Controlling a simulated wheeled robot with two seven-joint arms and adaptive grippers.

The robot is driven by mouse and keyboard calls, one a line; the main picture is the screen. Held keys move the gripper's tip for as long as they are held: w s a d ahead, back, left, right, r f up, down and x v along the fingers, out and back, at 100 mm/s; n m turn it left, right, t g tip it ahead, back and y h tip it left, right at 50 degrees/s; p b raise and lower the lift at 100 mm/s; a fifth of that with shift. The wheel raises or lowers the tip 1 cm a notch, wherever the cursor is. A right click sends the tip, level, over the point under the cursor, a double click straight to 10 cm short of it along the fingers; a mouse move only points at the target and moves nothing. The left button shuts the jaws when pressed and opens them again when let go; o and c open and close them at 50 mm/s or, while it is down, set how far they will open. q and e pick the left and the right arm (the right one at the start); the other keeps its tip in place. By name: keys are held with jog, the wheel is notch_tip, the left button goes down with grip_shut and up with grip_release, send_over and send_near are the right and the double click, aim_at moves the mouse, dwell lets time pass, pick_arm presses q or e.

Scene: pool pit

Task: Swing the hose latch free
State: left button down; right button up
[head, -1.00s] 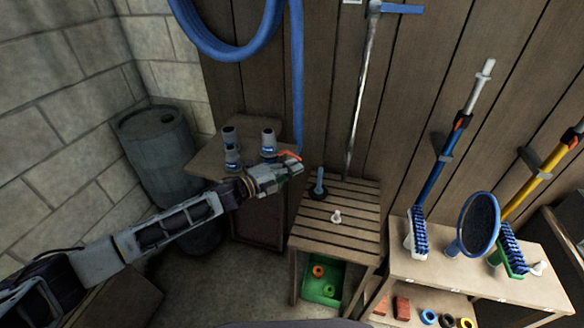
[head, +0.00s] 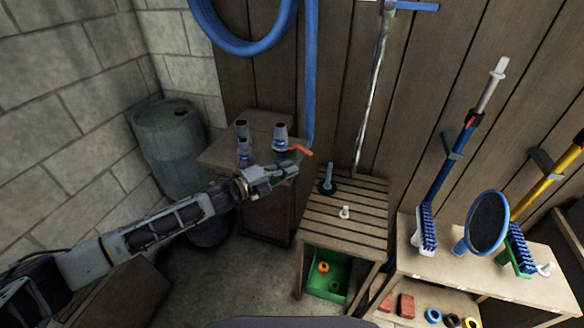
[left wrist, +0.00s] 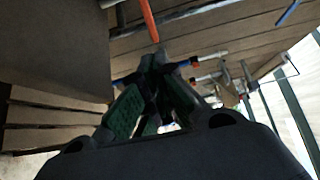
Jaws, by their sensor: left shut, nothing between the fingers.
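The hose latch appears to be the small orange-red lever (head: 301,150) by the lower end of the blue hose (head: 310,85), just right of the grey fittings on the corner table. The orange lever also shows at the top of the left wrist view (left wrist: 149,20). My left gripper (head: 293,169) is shut and empty, slightly below and in front of the lever in the head view. In the left wrist view, its green-padded fingers (left wrist: 158,62) come together below the lever's tip, with a visible gap. My right gripper is not in view.
Grey fittings (head: 242,143) stand on the corner table (head: 222,152), beside a barrel (head: 166,150). A slatted stand (head: 350,218) with a blue-handled plunger-like item (head: 328,178) stands to the right. Brushes (head: 426,229) and a round mirror-like disc (head: 483,223) are farther right.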

pick_arm(q)
jog(key=s+b+v, duration=0.1)
jog(key=v, duration=0.5)
jog(key=shift+s, duration=0.25)
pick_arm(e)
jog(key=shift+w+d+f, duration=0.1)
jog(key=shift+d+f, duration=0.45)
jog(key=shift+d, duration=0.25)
pick_arm(q)
jog(key=shift+d, duration=0.1)
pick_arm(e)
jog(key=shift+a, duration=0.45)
pick_arm(q)
jog(key=shift+d, duration=0.15)
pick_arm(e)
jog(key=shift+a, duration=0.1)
